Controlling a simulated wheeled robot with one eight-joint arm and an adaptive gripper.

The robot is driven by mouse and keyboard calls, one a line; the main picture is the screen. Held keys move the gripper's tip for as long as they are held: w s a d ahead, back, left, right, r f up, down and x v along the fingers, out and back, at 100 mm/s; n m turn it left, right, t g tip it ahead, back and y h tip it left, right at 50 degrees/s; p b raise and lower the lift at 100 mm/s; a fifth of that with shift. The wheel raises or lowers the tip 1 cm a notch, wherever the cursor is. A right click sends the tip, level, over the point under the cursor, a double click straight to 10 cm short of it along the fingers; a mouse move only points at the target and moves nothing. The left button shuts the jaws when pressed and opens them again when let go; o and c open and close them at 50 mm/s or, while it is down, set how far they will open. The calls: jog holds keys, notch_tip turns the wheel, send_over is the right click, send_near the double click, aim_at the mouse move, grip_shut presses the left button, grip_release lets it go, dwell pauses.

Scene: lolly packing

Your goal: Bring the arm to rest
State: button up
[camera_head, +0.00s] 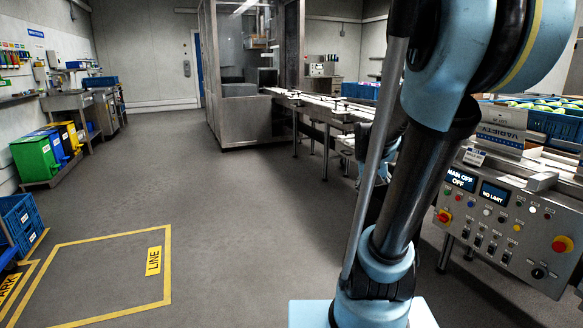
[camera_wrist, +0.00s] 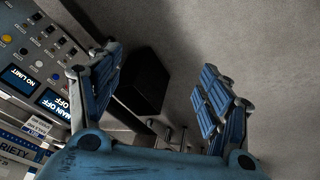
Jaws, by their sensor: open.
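My gripper (camera_wrist: 165,82) shows in the wrist view, with its two blue-padded fingers spread wide apart. It is open and nothing is held between the fingers. Beyond them are grey floor and a dark block-like shape (camera_wrist: 142,80) that I cannot identify. In the head view my arm (camera_head: 425,150) rises from its pale blue base mount and fills the centre right. It hides most of my gripper there.
A control panel (camera_head: 506,225) reading "MAIN OFF" and "NO LIMIT" stands right of my arm; it also shows in the wrist view (camera_wrist: 40,50). A conveyor (camera_head: 325,108) runs behind. Coloured bins (camera_head: 36,158) and blue crates (camera_head: 18,218) stand left. The middle floor is clear.

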jog(key=s+a+f+n+y, duration=0.1)
jog(key=s+a+f, duration=0.1)
jog(key=s, duration=0.3)
jog(key=s+a+f+n+g+y, duration=0.1)
jog(key=s+a+f, duration=0.1)
jog(key=s+a, duration=0.2)
jog(key=s+a+f+n+y, duration=0.1)
jog(key=s+a+f+n, duration=0.1)
jog(key=s, duration=0.6)
jog(key=shift+s+a+f, duration=0.2)
jog(key=shift+a, duration=0.65)
jog(key=shift+c, duration=0.6)
